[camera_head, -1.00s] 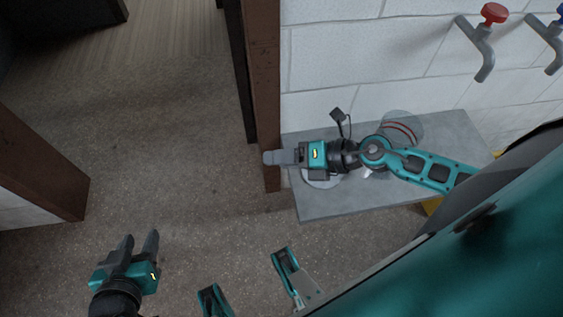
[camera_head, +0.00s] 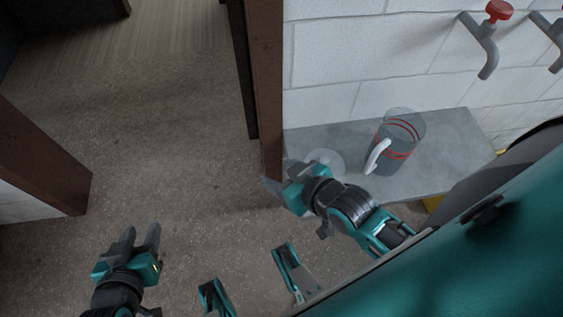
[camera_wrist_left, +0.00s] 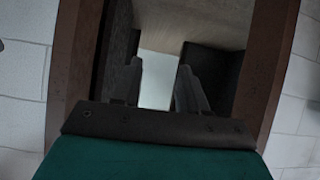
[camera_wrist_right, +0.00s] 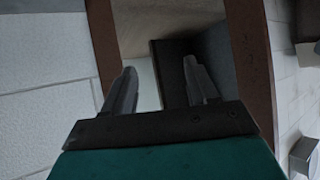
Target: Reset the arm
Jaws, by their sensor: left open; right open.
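My left gripper (camera_head: 138,240) is at the lower left of the head view, over the floor. Its two fingers are apart and empty, also in the left wrist view (camera_wrist_left: 158,85). My right gripper (camera_head: 270,178) is in the middle of the head view, at the left end of the grey bench (camera_head: 450,150). Its fingers stand apart with nothing between them in the right wrist view (camera_wrist_right: 160,85). A clear jug (camera_head: 392,145) with red bands and a white handle stands on the bench, apart from the gripper. A clear round dish (camera_head: 328,158) lies partly hidden behind the right gripper.
A brown door post (camera_head: 268,80) rises beside the bench's left end, close to my right gripper. A white block wall (camera_head: 350,60) with a red-handled tap (camera_head: 485,45) is behind the bench. Another brown post (camera_head: 50,165) stands at the left. The floor between the posts is clear.

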